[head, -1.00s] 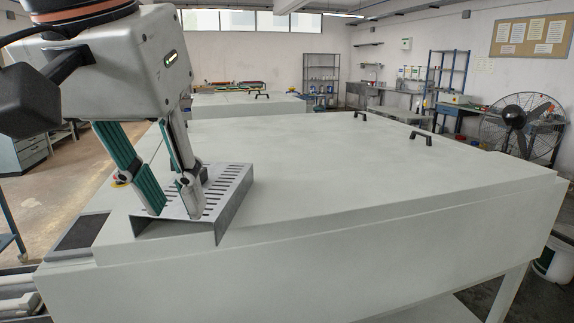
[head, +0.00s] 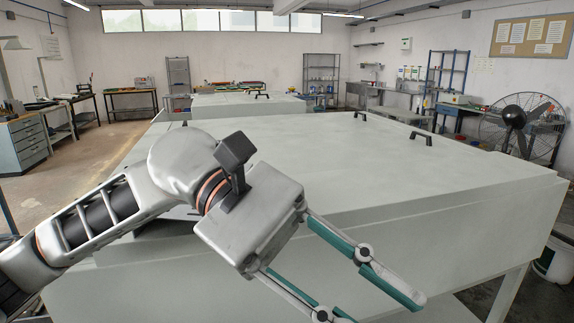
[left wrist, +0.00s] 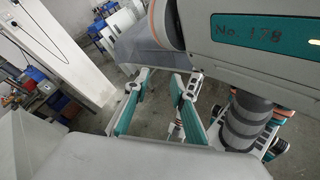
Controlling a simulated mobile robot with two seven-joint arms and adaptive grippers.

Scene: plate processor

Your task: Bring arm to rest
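My left arm comes in from the left in the head view, bent across the front left corner of the large white plate processor (head: 430,185). My left gripper (head: 382,308) points to the lower right, in front of the machine's front panel. Its two teal-padded fingers are spread apart with nothing between them. In the left wrist view the fingers (left wrist: 157,130) also stand apart and empty. My right gripper is in neither view.
Two black handles (head: 421,138) stand on the machine's lid, which is otherwise clear. A second white machine (head: 225,106) stands behind. A black fan (head: 518,122) is at the right. Open floor lies at the left, beside a blue-grey drawer cabinet (head: 24,143).

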